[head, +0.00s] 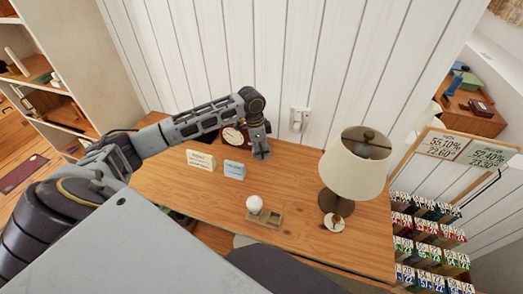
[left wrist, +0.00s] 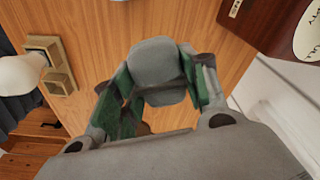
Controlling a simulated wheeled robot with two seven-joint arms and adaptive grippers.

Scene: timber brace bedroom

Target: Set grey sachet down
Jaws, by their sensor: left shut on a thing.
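My left gripper (head: 261,150) reaches over the wooden desk (head: 180,190) and points down near its back edge. In the left wrist view, the left gripper (left wrist: 160,88) is shut on the grey sachet (left wrist: 157,62), a rounded grey piece between the green-padded fingers. In the head view the sachet is too small to tell apart from the fingers. I cannot tell whether it touches the desk. My right gripper is not in view.
A brown clock (head: 233,136) and two small cards (head: 201,161) (head: 234,169) stand left of the gripper. A white ball (head: 254,203) sits on a wooden tray (head: 264,219). A lamp (head: 355,165) stands at right. Bare desk lies between gripper and tray.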

